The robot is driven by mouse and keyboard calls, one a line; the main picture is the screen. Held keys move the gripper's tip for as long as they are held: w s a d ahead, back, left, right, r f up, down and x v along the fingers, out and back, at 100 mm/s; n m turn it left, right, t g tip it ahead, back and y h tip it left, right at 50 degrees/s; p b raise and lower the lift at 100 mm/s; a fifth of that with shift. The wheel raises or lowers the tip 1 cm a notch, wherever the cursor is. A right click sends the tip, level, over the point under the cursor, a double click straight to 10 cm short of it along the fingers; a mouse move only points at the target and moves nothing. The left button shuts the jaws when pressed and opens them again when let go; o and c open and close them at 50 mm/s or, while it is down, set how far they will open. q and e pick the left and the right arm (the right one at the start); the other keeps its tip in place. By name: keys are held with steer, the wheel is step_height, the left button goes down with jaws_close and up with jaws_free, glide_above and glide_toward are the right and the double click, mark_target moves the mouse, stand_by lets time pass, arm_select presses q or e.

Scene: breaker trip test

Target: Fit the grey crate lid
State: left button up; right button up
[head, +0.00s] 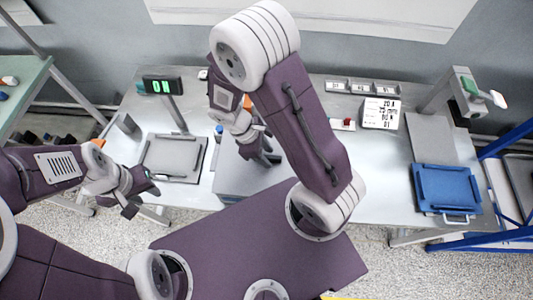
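A flat grey panel with a dark rim (172,155), which looks like the grey lid, lies on the left part of the bench. A grey box-like shape (235,180), perhaps the crate, stands at the bench's front middle, partly hidden by my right arm. My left gripper (144,196) is in front of and left of the panel, its fingers spread, with nothing seen between them. My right gripper (262,157) points down over the back of the grey box shape. Its fingertips are small and dark, so its grip and any contact are unclear.
A blue lidded tray (447,188) with a handle lies at the bench's right. A display with green digits (162,86) stands at the back left, a white readout (381,113) at the back right. A blue frame (510,140) borders the right side.

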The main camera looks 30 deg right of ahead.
steer(key=v, duration=0.9)
steer(key=shift+d, duration=0.1)
steer(key=shift+f, duration=0.1)
steer(key=s+d+m+t+y, duration=0.1)
steer(key=m, duration=0.2)
steer(key=s+d+m+t+y, duration=0.1)
steer(key=d+m, duration=0.1)
steer(key=m, duration=0.2)
steer(key=s+d+m+y+b, duration=0.1)
steer(key=m+y, duration=0.1)
steer(key=m, duration=0.1)
steer(key=shift+s+d+f+t, duration=0.25)
steer(key=shift+s+f+t, duration=0.05)
steer(key=shift+f+t, duration=0.1)
steer(key=shift+w+a+f+m+t, duration=0.1)
steer(key=shift+w+a+m+t, duration=0.1)
steer(key=shift+w+m+t, duration=0.45)
steer(key=shift+w+a+m+g, duration=0.25)
steer(key=shift+w+a+m, duration=0.05)
steer(key=shift+w+m, duration=0.05)
steer(key=shift+s+d, duration=0.15)
steer(key=shift+s, duration=0.1)
